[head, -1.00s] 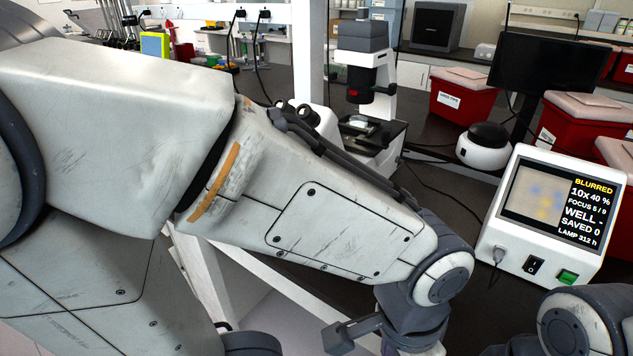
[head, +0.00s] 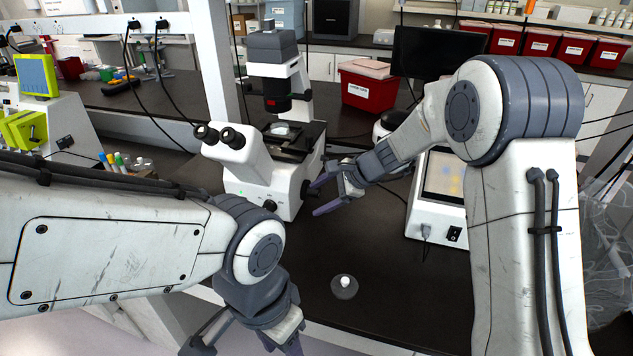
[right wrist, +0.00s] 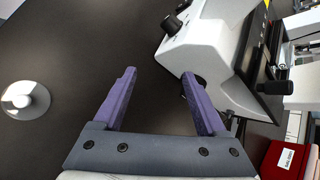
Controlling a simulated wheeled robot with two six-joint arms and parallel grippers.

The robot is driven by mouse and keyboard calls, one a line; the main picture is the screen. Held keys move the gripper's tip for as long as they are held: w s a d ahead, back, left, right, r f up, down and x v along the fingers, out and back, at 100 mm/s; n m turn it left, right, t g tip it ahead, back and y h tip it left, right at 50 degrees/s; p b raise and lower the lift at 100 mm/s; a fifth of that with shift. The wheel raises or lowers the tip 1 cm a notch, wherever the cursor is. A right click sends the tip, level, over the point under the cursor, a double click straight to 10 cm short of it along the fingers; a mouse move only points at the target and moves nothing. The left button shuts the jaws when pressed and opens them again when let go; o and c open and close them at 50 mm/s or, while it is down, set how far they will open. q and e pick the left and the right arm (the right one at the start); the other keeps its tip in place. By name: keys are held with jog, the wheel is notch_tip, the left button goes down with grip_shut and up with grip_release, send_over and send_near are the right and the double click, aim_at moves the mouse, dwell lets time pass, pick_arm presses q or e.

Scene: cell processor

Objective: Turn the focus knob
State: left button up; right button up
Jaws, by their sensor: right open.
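The white microscope (head: 265,165) stands on the dark bench, with twin black eyepieces and a small green light on its base. Its dark round focus knob (head: 306,190) is on the right side of the base. My right gripper (head: 317,197) is open and empty, its purple fingertips close to the knob from the right. I cannot tell if they touch it. In the right wrist view the purple fingers are spread apart, and the microscope (right wrist: 215,60) lies beyond the right finger, which largely hides the knob area. My left gripper (head: 285,338) is cut off at the bottom edge.
The white display unit (head: 424,215) stands right of the microscope, partly behind my right arm. A small grey round base with a white knob (head: 344,284) sits on the front bench. A red bin (head: 368,88) stands behind. The bench between is clear.

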aim_at(319, 191)
jog(key=w+d+f+m+t, duration=0.2)
jog(key=w+d+m, duration=0.35)
jog(key=w, duration=0.25)
jog(key=shift+n, duration=0.35)
jog(key=p+x, duration=0.3)
jog(key=x, duration=0.5)
jog(key=shift+w+a+f, duration=0.1)
jog(key=shift+w+a, duration=0.05)
jog(key=shift+w+a+f, duration=0.35)
jog(key=shift+a+f, duration=0.05)
jog(key=shift+f, duration=0.1)
grip_shut()
